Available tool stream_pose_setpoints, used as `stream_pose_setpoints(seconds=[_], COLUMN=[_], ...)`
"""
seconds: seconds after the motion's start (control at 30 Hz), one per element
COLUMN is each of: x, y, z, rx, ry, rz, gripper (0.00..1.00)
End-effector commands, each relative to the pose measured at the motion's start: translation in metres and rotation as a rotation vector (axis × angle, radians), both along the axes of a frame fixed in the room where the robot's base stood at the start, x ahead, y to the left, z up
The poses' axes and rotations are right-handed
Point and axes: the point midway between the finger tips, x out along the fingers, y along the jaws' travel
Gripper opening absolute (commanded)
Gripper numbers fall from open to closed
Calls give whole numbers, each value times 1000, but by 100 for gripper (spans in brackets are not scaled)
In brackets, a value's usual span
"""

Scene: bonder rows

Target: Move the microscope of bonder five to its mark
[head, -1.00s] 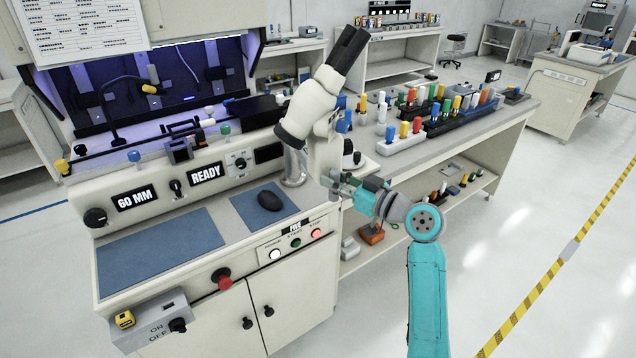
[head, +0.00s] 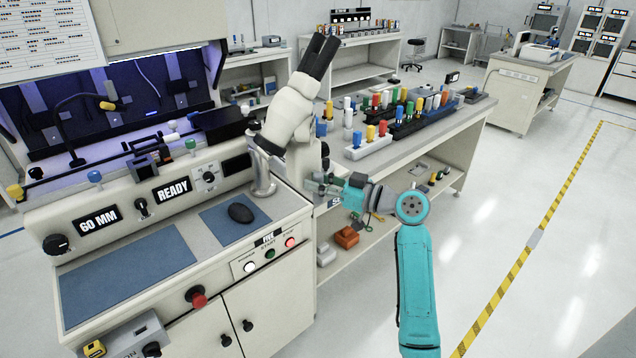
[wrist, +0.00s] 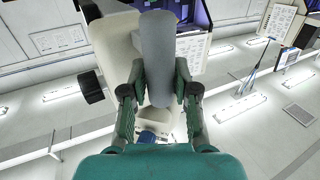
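The white microscope (head: 290,108) with black eyepieces stands on a metal post (head: 262,176) at the right end of the near bonder (head: 215,262). The small number plate (head: 269,238) is too blurred to read. My gripper (head: 324,188) is at the right of the microscope's lower part. In the wrist view my gripper (wrist: 160,88) has its fingers on both sides of a grey bar-shaped handle (wrist: 158,48), apparently touching it. The microscope's pale body (wrist: 115,45) and a black knob (wrist: 91,87) show beside it. I cannot make out the mark.
A bench (head: 440,125) with racks of coloured bottles stands behind and right of my gripper. The bonder's panel reads 60 MM and READY. A red knob (head: 197,297) sticks out in front. The floor at right is open up to a yellow-black line (head: 530,245).

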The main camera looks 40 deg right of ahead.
Motion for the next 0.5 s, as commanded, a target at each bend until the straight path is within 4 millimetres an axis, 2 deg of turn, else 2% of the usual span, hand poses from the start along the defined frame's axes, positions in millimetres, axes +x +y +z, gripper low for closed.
stream_pose_setpoints(seconds=[0.33, 0.5], x=[-2, -16], y=[-1, -8], z=[0, -1], rx=[2, 2], ry=[1, 2], rz=[0, -2], gripper=[37, 37])
